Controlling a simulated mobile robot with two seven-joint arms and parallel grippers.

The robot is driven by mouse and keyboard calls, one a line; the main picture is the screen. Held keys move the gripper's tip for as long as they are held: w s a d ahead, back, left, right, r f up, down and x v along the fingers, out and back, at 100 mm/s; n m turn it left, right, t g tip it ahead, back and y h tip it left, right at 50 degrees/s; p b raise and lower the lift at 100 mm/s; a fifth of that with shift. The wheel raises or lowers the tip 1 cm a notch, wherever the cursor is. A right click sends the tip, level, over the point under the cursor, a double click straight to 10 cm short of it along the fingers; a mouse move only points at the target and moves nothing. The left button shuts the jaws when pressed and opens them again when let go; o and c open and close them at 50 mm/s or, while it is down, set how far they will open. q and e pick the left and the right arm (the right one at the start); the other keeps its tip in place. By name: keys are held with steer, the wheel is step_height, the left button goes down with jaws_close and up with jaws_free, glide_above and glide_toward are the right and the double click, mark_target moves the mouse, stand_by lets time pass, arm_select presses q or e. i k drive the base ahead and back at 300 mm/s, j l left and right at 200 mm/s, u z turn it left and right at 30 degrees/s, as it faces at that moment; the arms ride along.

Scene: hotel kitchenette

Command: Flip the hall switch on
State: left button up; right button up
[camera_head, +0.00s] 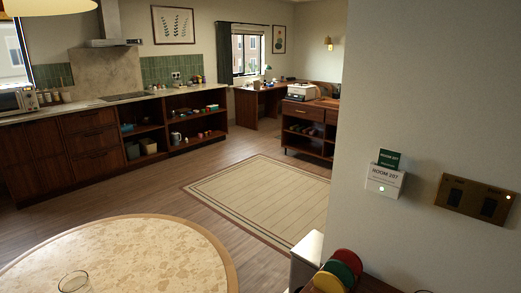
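A brass-coloured switch plate (475,198) is on the wall at the right. It has two dark rockers side by side and a small lit orange light near its right end. Small lettering above the rockers is too small to read, so I cannot tell which one is the hall switch or how each is set. Neither of my grippers shows in the head view.
A white holder (383,181) marked ROOM 207, with a green card in its top and a small light, is left of the plate. Red, yellow and green round items (342,268) stand below. A round table (120,262) with a glass (75,283) is at lower left. A rug (265,200) lies on open floor.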

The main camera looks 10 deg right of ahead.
mark_target(455, 196)
steer(key=z, duration=1.55)
steer(key=j+z, duration=0.3)
steer(key=j, duration=0.15)
steer(key=j+z, duration=0.35)
steer(key=j, duration=0.1)
